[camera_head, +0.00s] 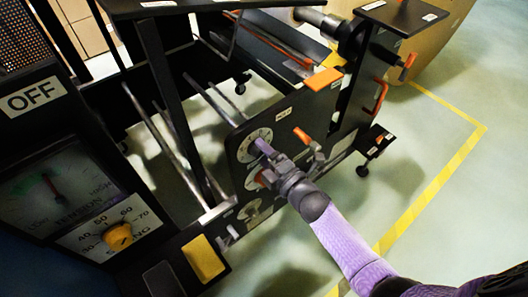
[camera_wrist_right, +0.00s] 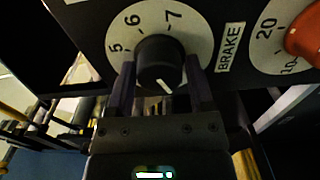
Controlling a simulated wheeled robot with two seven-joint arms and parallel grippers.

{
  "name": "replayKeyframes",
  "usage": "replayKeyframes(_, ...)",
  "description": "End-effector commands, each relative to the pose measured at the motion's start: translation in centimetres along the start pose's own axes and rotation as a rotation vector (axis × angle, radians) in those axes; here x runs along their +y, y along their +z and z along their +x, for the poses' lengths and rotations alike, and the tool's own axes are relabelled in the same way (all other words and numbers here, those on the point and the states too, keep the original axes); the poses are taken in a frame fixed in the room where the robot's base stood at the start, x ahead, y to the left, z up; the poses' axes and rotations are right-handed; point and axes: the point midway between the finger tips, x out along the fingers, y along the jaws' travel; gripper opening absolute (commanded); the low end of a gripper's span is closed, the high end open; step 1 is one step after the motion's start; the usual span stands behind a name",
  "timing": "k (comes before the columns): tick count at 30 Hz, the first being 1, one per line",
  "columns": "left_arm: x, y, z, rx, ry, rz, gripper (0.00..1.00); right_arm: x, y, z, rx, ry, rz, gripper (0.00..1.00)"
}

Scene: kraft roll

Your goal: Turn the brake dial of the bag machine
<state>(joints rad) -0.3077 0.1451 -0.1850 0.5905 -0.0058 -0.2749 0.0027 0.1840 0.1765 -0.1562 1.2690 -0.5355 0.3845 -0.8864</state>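The brake dial (camera_wrist_right: 160,62) is a black round knob with a white pointer line on a white scale plate. The marks 5, 6 and 7 show on the plate, and the pointer line slants down and right in the right wrist view. In the head view the dial's white plate (camera_head: 240,152) is on the black machine panel, partly covered by my gripper. My right gripper (camera_head: 268,152) has its fingers on both sides of the knob; in the right wrist view the fingers (camera_wrist_right: 160,88) lie against its edges with no clear gap. My left gripper is out of view.
A label reading BRAKE (camera_wrist_right: 230,47) sits beside the plate. An orange knob (camera_wrist_right: 305,40) on another dial is close by. An orange lever (camera_head: 302,135) sticks out right of my gripper. A tension gauge (camera_head: 60,190) is at left. Floor beyond the yellow line (camera_head: 435,185) is clear.

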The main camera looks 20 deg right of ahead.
Motion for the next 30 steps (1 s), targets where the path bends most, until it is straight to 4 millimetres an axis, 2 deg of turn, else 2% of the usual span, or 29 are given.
replayKeyframes(1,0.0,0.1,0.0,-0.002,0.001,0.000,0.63,0.0,0.0,0.0,0.000,0.000,0.000,0.80)
replayKeyframes(3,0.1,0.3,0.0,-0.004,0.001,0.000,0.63,0.0,0.0,0.0,0.000,0.000,0.000,0.95)
replayKeyframes(4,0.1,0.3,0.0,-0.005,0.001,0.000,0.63,0.0,0.0,0.0,0.000,0.000,0.000,0.96)
replayKeyframes(11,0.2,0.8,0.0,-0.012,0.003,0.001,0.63,0.0,0.0,0.0,-0.001,0.000,0.001,0.96)
replayKeyframes(14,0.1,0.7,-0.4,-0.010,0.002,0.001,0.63,0.1,0.0,-0.7,-0.001,0.000,0.001,0.96)
replayKeyframes(24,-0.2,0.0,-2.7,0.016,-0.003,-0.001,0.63,0.2,0.0,-8.2,-0.001,-0.002,0.002,0.96)
replayKeyframes(30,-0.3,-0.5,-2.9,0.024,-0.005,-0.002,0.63,0.0,0.0,-9.9,0.000,0.000,0.001,0.96)
